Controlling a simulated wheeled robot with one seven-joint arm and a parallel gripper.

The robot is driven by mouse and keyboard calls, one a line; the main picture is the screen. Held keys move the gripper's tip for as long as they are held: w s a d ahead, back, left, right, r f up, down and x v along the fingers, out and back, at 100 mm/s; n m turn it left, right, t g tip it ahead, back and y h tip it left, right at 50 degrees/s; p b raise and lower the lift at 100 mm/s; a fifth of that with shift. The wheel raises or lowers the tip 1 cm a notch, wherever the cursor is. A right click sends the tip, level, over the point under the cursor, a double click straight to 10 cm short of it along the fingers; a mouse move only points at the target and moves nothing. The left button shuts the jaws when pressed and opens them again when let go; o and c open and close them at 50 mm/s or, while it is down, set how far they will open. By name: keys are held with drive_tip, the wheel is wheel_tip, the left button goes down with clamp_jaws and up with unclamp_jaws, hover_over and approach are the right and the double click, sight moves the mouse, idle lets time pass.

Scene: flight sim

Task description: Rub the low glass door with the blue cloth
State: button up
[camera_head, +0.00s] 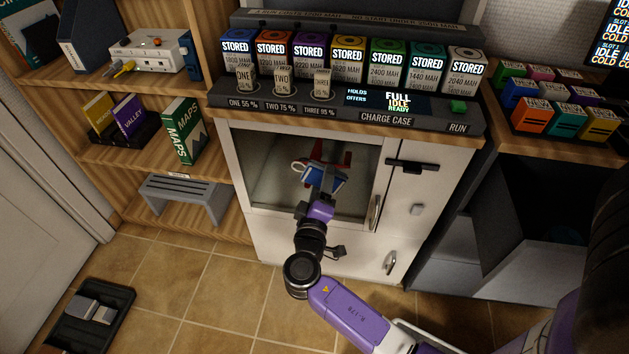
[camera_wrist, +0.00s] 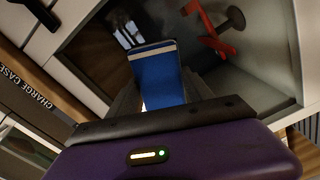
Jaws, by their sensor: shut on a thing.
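The low glass door (camera_head: 265,185) is a dark pane in a white frame on the cabinet under the counter. It fills much of the wrist view (camera_wrist: 265,75). My gripper (camera_head: 320,186) is in front of the pane, right of its middle. It is shut on the blue cloth (camera_head: 324,175), a small flat blue piece with a pale stripe. In the wrist view the cloth (camera_wrist: 157,80) stands out between the dark fingers, towards the glass. I cannot tell whether it touches the pane. My gripper hides part of the door.
A red object (camera_wrist: 212,35) shows at the pane, seemingly behind it. A door handle (camera_head: 375,212) is just right of the pane, with a dark bar (camera_head: 412,165) beyond. A charge case (camera_head: 390,118) stands above. A grey step stool (camera_head: 185,197) is at left.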

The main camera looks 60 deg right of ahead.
sight(310, 180)
drive_tip(key=shift+s+d, duration=0.15)
drive_tip(key=shift+s, duration=0.1)
drive_tip(key=shift+w, duration=0.1)
drive_tip(key=shift+w+a+b, duration=0.4)
drive_tip(key=shift+w+b, duration=0.05)
drive_tip(key=shift+w, duration=0.4)
drive_tip(key=shift+w+a+b, duration=0.35)
drive_tip(key=shift+w+b, duration=0.05)
drive_tip(key=shift+w, duration=0.4)
drive_tip(key=shift+w+a+b, duration=0.2)
drive_tip(key=shift+w+b, duration=0.1)
drive_tip(key=shift+w, duration=0.4)
drive_tip(key=shift+w+a+b, duration=0.2)
drive_tip(key=shift+w+b, duration=0.05)
drive_tip(key=shift+w, duration=0.4)
drive_tip(key=shift+w+a+b, duration=0.2)
drive_tip(key=shift+w+b, duration=0.1)
drive_tip(key=shift+w, duration=0.4)
drive_tip(key=shift+w+a+b, duration=0.35)
drive_tip(key=shift+w+b, duration=0.05)
drive_tip(key=shift+w, duration=0.4)
drive_tip(key=shift+w+a+b, duration=0.35)
drive_tip(key=shift+w+b, duration=0.05)
drive_tip(key=shift+w, duration=0.4)
drive_tip(key=shift+a, duration=0.1)
drive_tip(key=shift+v, duration=2.95)
